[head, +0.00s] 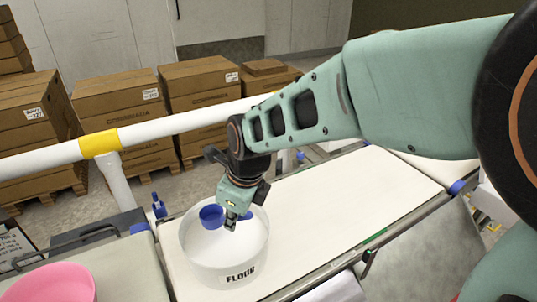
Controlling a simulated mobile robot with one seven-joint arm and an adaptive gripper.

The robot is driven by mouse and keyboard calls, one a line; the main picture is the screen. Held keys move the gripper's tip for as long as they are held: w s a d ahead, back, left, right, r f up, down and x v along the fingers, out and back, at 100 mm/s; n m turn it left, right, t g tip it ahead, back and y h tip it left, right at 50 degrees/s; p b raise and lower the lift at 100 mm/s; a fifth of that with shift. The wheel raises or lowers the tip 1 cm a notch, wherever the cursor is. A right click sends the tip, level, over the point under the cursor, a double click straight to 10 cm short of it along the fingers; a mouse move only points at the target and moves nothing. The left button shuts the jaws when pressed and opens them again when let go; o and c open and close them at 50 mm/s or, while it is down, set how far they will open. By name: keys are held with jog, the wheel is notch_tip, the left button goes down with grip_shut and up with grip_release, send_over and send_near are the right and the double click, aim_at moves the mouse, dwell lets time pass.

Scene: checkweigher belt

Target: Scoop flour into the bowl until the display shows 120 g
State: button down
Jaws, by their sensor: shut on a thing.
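A white round tub (230,268) marked FLOUR stands on the white belt, with white flour inside. My gripper (231,223) is over the tub's opening, pointing down, and shut on a blue scoop (211,213). The scoop's round cup shows left of the fingers and a bit of blue shows to their right. I cannot tell whether the scoop touches the flour or what it holds. No weight display can be read in this view.
The white belt (340,200) is clear to the right of the tub. A white rail (190,122) with a yellow band runs behind it. Cardboard boxes (205,85) on pallets stand beyond. A dark box with a label (12,245) is at the left edge.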

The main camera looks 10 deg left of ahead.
jog(key=shift+f+b, duration=3.4)
jog(key=shift+f, duration=0.75)
jog(key=shift+r+p, duration=4.25)
jog(key=shift+r, duration=1.75)
jog(key=shift+f, duration=0.1)
